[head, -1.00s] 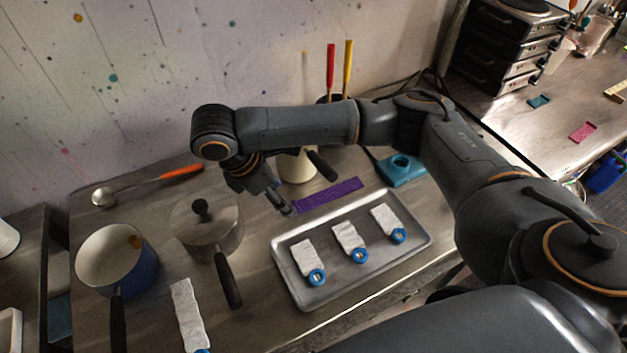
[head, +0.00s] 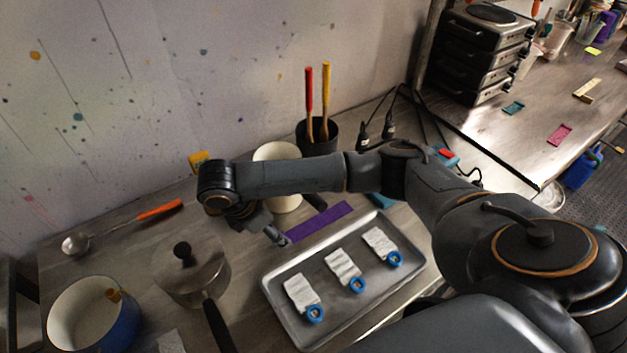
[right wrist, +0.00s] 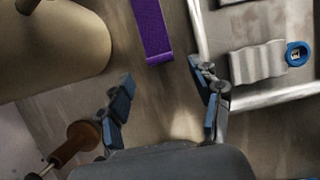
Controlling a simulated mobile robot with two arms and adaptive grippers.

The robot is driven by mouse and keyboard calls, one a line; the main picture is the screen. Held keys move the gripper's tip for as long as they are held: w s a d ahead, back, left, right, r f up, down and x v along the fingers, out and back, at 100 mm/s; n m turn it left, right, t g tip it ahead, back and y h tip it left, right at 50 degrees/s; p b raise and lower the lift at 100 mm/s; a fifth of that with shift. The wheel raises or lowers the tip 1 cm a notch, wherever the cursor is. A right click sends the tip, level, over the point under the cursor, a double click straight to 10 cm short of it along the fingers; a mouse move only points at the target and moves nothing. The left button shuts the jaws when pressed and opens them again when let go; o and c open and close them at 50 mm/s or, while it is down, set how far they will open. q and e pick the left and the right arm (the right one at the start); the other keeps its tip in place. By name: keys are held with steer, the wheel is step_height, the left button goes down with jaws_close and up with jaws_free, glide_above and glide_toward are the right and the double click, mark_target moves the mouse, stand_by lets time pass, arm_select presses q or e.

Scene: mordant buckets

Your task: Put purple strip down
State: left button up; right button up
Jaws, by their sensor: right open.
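The purple strip (head: 320,221) lies flat on the table behind the metal tray, alongside its far edge. In the right wrist view, one end of the purple strip (right wrist: 152,30) shows beyond my fingertips. My right gripper (head: 277,236) is just left of the strip's near end in the head view. In the right wrist view, my right gripper (right wrist: 165,96) has its fingers spread with only bare tabletop between them, apart from the strip. My left gripper is not in view.
The metal tray (head: 272,294) holds white pieces with blue rings. A cream pot (head: 280,152) stands partly behind my arm. A lidded steel pot (head: 205,270), blue pot (head: 120,325) and orange-handled ladle (head: 158,210) are left. A black holder (head: 318,132) contains red and yellow handles.

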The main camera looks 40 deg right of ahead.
mark_target(287, 236)
steer(key=x, duration=0.2)
steer(key=p+x, duration=0.1)
steer(key=x, duration=0.1)
steer(key=shift+d+f, duration=0.2)
steer(key=shift+d, duration=0.15)
steer(key=c, duration=1)
